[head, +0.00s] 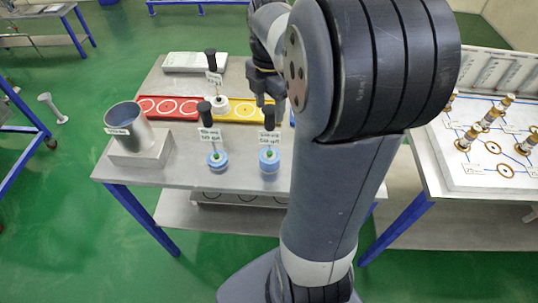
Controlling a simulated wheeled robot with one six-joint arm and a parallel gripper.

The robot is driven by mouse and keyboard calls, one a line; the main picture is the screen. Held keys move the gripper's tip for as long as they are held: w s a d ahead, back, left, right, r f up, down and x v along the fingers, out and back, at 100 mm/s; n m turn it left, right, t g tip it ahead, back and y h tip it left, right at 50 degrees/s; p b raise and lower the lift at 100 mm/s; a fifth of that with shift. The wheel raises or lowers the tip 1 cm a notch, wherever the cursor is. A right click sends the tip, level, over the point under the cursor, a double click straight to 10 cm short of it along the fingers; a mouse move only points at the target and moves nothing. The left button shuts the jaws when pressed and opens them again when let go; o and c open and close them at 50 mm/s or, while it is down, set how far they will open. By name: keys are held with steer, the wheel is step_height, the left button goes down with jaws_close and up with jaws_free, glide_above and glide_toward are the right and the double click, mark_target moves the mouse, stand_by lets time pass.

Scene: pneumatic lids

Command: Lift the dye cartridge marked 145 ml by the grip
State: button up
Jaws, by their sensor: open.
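The card print is too small to read surely, so I cannot tell which is marked 145 ml. My gripper (265,98) is open, pointing down over the yellow part of the strip. It is right of the white cartridge and behind the right blue one, apparently empty. My arm hides the table's right part.
A grey metal cup (130,128) stands on a block at the table's left. A pale flat box (195,62) lies at the back. A red strip (168,107) with rings joins a yellow one (243,111). A white board (480,160) with several pegs is at right.

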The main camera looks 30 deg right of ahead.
steer(key=shift+f, duration=1.35)
steer(key=shift+c, duration=0.4)
steer(key=shift+r, duration=0.1)
steer(key=c, duration=0.9)
steer(key=shift+r, duration=0.1)
step_height(320, 180, up, 10)
steer(key=shift+f, duration=0.1)
